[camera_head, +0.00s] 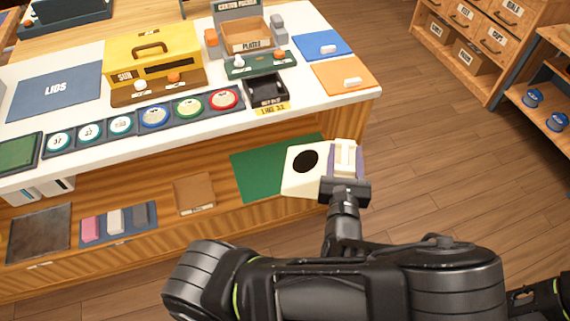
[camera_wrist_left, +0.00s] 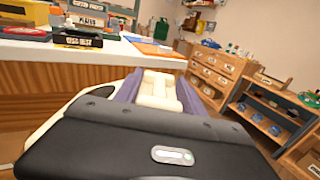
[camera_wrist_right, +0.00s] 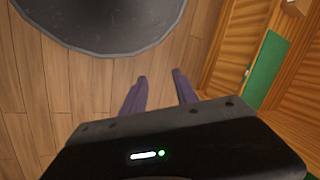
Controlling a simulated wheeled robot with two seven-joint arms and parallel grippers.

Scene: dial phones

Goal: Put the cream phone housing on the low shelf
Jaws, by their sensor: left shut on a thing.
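The cream phone housing (camera_head: 301,182) has a round black hole in its face. My left gripper (camera_head: 345,163) is shut on it at its right side. The left wrist view shows a cream part (camera_wrist_left: 158,90) of it between the purple fingers. In the head view the housing overlaps the right part of the green mat (camera_head: 257,173) on the low shelf (camera_head: 155,194) under the white counter. I cannot tell whether it touches the mat. My right gripper (camera_wrist_right: 160,95) is open and empty above the wooden floor in the right wrist view.
The counter (camera_head: 262,118) overhangs the shelf, with plates, a yellow box (camera_head: 152,55) and a black tray (camera_head: 267,92) on it. Along the shelf are a brown mat (camera_head: 194,193), a blue mat with pink, white and grey blocks (camera_head: 118,224), and a dark mat (camera_head: 40,233). The mat's left part is clear.

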